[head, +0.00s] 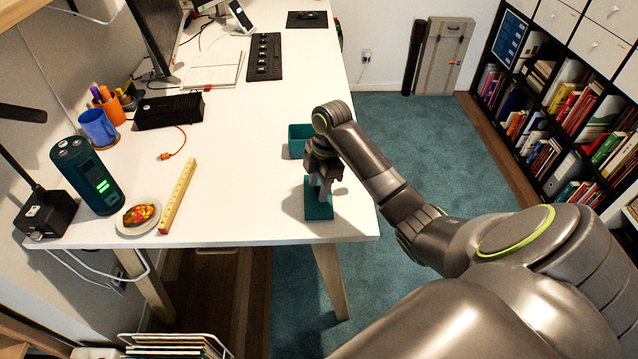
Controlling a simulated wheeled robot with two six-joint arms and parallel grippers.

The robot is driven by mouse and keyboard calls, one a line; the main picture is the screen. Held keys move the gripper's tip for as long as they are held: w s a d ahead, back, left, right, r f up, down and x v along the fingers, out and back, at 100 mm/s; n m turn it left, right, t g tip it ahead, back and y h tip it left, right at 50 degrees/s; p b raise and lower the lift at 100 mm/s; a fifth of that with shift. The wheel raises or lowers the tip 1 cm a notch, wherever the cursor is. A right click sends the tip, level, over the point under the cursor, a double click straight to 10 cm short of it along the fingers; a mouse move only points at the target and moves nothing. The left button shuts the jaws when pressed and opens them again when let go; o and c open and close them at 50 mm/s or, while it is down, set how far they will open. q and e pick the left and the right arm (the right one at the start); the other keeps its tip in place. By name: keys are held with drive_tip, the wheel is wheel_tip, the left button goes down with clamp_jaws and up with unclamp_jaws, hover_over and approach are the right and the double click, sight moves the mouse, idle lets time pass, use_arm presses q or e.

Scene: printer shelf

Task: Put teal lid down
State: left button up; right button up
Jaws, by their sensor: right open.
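The teal lid (319,211) lies flat on the white desk near its front right corner. My right gripper (320,194) points down right at the lid, with its fingers open; part of the lid is hidden behind them. I cannot tell whether the fingertips touch it. A teal open box (297,141) stands on the desk just behind the gripper, partly hidden by my right arm. My left gripper is not in view.
A yellow ruler (178,196), a plate (138,216) with colourful pieces and a dark teal device (88,175) are at the desk's left. A blue mug (98,128) and black box (169,110) stand behind. The white desk (245,190) is clear between ruler and lid.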

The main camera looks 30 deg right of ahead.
drive_tip(key=r, duration=0.5)
drive_tip(key=shift+d+r+p, duration=0.2)
drive_tip(key=shift+d+p, duration=0.2)
wheel_tip(320, 180, up, 7)
drive_tip(key=d+p, duration=0.1)
drive_tip(key=p, duration=0.5)
drive_tip(key=shift+s+f, duration=0.15)
drive_tip(key=shift+f, duration=0.05)
